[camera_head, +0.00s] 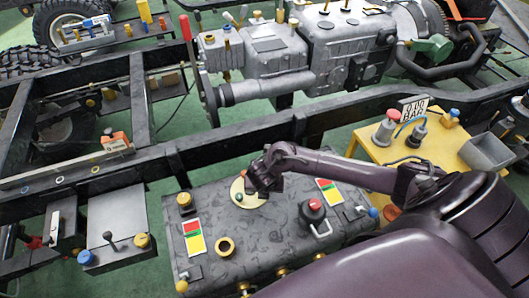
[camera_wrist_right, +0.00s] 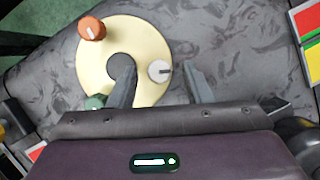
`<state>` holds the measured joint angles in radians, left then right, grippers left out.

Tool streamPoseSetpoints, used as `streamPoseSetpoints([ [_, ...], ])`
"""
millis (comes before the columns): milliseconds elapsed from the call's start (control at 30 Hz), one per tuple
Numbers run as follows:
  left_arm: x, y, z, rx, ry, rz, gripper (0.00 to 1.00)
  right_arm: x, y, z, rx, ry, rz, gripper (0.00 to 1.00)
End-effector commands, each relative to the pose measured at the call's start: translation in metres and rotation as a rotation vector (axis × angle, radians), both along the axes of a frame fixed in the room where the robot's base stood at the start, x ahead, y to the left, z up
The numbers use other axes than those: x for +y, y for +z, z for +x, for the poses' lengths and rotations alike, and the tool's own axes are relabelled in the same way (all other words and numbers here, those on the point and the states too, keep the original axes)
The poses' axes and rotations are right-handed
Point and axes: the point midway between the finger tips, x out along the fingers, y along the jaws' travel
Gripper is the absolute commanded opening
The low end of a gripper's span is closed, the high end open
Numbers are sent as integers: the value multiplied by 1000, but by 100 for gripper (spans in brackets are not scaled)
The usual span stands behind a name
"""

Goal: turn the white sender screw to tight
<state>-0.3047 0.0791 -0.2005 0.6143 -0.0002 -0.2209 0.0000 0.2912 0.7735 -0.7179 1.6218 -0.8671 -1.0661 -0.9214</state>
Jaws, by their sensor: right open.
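The white sender screw (camera_wrist_right: 159,71) is a small round knob with a dark pointer line towards the right in the right wrist view. It sits on a cream round plate (camera_wrist_right: 150,35) with a dark centre. An orange screw (camera_wrist_right: 91,28) and a green screw (camera_wrist_right: 97,102), partly behind a finger, sit on the same plate. My right gripper (camera_wrist_right: 158,82) is open, with one finger on each side of the white screw and a gap to both. In the head view my right gripper (camera_head: 264,184) is over the plate (camera_head: 240,184), hiding the white screw. My left gripper is not in view.
A black chassis rail (camera_head: 230,138) runs behind. A yellow table (camera_head: 437,150) stands at right.

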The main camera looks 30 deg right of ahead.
Motion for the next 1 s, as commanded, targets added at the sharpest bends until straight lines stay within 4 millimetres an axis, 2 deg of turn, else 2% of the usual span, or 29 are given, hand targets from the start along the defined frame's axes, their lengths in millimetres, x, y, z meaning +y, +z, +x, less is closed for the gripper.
streamPoseSetpoints([
  [100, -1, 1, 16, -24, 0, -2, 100, 0, -2, 1, -1, -1, 1, 45],
  [267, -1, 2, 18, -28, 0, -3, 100, 0, -1, 1, -1, -1, 1, 45],
  [600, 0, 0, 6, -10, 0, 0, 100, 0, -1, 1, -1, -1, 1, 0],
  [833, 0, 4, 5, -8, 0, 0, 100, 0, 0, 1, 1, -18, 1, 0],
  [1000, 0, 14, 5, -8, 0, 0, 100, 1, 1, 1, 2, -80, 2, 0],
])
